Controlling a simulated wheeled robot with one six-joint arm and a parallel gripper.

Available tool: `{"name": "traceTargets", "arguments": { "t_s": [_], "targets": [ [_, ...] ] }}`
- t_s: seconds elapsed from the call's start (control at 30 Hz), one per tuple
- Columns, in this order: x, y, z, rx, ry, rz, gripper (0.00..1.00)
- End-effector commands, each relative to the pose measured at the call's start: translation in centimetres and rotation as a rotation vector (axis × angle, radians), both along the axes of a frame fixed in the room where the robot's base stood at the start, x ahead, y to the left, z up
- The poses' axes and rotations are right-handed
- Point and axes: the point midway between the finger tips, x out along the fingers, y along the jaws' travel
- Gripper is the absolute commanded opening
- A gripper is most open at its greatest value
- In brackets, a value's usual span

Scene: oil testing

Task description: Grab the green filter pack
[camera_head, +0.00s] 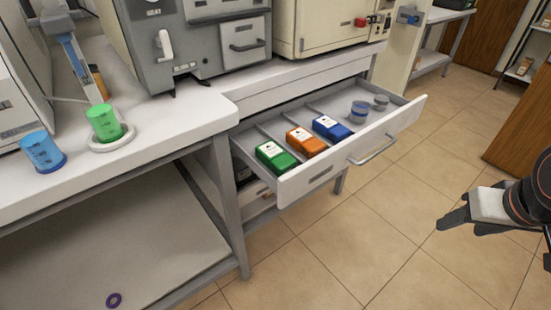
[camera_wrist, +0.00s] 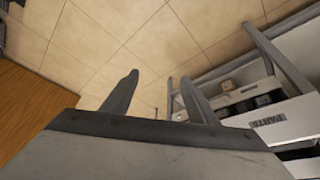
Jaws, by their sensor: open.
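The green filter pack (camera_head: 276,157) lies in the left compartment of an open drawer (camera_head: 318,171) in the camera_head view. An orange pack (camera_head: 306,141) and a blue pack (camera_head: 332,128) lie to its right, in the same drawer. My gripper (camera_head: 440,222) is at the right edge of the camera_head view, well to the right of the drawer and apart from it. In the camera_wrist view my gripper's two fingers (camera_wrist: 158,95) are spread with nothing between them. The green pack is not clearly visible in that view.
The drawer handle (camera_head: 373,150) sticks out at the front. Small round containers (camera_head: 359,111) stand at the drawer's right end. A green beaker (camera_head: 104,123) and a blue beaker (camera_head: 42,151) stand on the counter (camera_head: 165,132). The tiled floor (camera_head: 345,240) before the drawer is clear.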

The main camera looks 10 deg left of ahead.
Motion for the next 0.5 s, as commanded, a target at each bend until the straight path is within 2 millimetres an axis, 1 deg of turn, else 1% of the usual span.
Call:
{"name": "traceTargets", "arguments": {
  "t_s": [0.03,0.17,0.27,0.37,0.47,0.5],
  "targets": [
    [1.0,0.7,1.0,-0.001,0.011,0.03,0.53],
    [3.6,3.2,3.9,-0.006,0.05,0.116,0.53],
    [5.7,5.6,6.0,-0.013,0.081,0.186,0.53],
    [7.6,8.2,8.0,-0.021,0.113,0.254,0.53],
    [9.3,11.1,9.8,-0.031,0.142,0.322,0.53],
    [10.0,12.4,10.4,-0.036,0.155,0.35,0.53]
  ]
}}
